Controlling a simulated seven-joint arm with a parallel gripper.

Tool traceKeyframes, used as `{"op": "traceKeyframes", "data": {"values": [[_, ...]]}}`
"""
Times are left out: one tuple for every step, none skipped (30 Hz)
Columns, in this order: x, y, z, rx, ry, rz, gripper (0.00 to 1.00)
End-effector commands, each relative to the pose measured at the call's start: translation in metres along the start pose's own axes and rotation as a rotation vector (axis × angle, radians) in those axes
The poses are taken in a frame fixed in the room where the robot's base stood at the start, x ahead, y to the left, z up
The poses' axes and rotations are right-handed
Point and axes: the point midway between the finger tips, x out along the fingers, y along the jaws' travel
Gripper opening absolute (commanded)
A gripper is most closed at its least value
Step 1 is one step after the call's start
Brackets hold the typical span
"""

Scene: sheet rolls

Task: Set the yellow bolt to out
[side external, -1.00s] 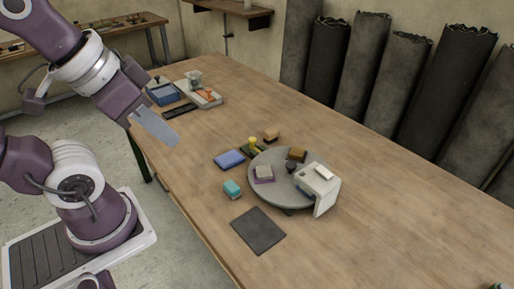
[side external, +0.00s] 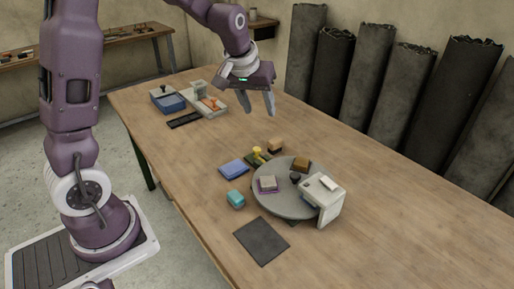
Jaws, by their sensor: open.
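A small yellow knob (side external: 257,151), which looks like the yellow bolt, stands on a dark green base (side external: 262,160) near the middle of the table. Whether it is set in or out is too small to tell. My gripper (side external: 260,111) is open and empty, pointing down. It hangs above the table, behind the yellow knob in the picture and apart from it.
A grey round turntable (side external: 283,206) carries several blocks, with a white bracket (side external: 328,207) over its right edge. A blue pad (side external: 233,169), teal block (side external: 236,199), wooden block (side external: 275,145) and dark mat (side external: 262,241) lie near it. The right tabletop is clear.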

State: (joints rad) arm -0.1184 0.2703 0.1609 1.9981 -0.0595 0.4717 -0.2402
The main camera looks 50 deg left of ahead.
Motion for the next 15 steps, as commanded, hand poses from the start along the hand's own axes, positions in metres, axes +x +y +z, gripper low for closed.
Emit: {"op": "traceKeyframes", "data": {"values": [[0.043, -0.011, -0.014, -0.047, -0.013, -0.041, 0.48], [0.067, -0.018, -0.023, -0.075, -0.011, -0.063, 0.48], [0.098, -0.028, -0.031, -0.106, -0.007, -0.09, 0.48], [0.118, -0.035, -0.035, -0.126, -0.004, -0.109, 0.48], [0.137, -0.043, -0.038, -0.144, -0.002, -0.126, 0.48], [0.159, -0.051, -0.04, -0.161, 0.002, -0.145, 0.48], [0.172, -0.057, -0.041, -0.173, 0.005, -0.157, 0.48], [0.183, -0.062, -0.041, -0.181, 0.006, -0.167, 0.48], [0.194, -0.066, -0.042, -0.188, 0.01, -0.176, 0.48], [0.2, -0.069, -0.041, -0.193, 0.01, -0.181, 0.48], [0.205, -0.071, -0.041, -0.196, 0.012, -0.184, 0.48], [0.211, -0.073, -0.041, -0.198, 0.013, -0.187, 0.48], [0.215, -0.074, -0.041, -0.199, 0.013, -0.187, 0.48], [0.22, -0.075, -0.041, -0.199, 0.012, -0.188, 0.48], [0.228, -0.077, -0.04, -0.199, 0.011, -0.188, 0.48]]}}
